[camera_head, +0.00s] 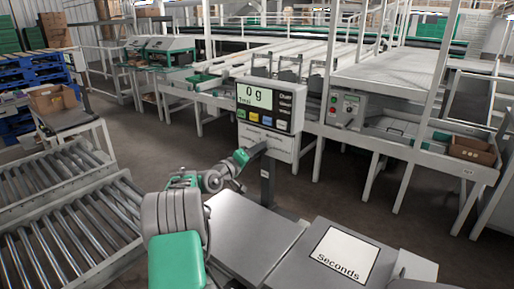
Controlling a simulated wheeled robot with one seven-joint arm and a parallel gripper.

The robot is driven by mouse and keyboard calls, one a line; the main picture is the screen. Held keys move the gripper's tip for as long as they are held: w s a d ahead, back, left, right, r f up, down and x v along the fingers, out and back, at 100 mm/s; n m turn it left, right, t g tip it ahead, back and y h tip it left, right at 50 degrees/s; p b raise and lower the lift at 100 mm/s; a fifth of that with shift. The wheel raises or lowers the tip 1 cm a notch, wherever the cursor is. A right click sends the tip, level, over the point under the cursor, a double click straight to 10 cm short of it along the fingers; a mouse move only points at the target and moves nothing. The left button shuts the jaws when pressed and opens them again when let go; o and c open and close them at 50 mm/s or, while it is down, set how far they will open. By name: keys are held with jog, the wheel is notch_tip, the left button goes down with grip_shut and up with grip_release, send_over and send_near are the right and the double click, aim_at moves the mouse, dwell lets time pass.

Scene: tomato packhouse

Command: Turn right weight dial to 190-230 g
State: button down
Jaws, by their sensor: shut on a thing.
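The scale's display unit (266,98) stands upright on a dark post in the middle of the view. Its screen (258,98) reads 0 g, with several coloured buttons below and beside it. A lower panel (284,145) with small, unreadable print sits under the buttons. My gripper (262,147) reaches up from the lower left to this panel and is shut on a small dial there. The dial is hidden behind the fingers, so its setting and whether it is the right one cannot be told.
A bare grey scale plate (250,232) lies below the display. Right of it is a grey surface with a white "Seconds" label (344,256). Roller conveyors (60,220) are at left. A sorting line with a control box (346,109) stands behind. Open floor lies between.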

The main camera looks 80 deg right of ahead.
jog(key=shift+n+p, duration=1.85)
jog(key=shift+n, duration=1.25)
jog(key=c, duration=0.9)
grip_release()
jog(key=shift+o, duration=0.2)
jog(key=v, duration=0.7)
jog(key=shift+a+b, duration=0.3)
jog(key=shift+a, duration=0.1)
jog(key=shift+w, duration=0.15)
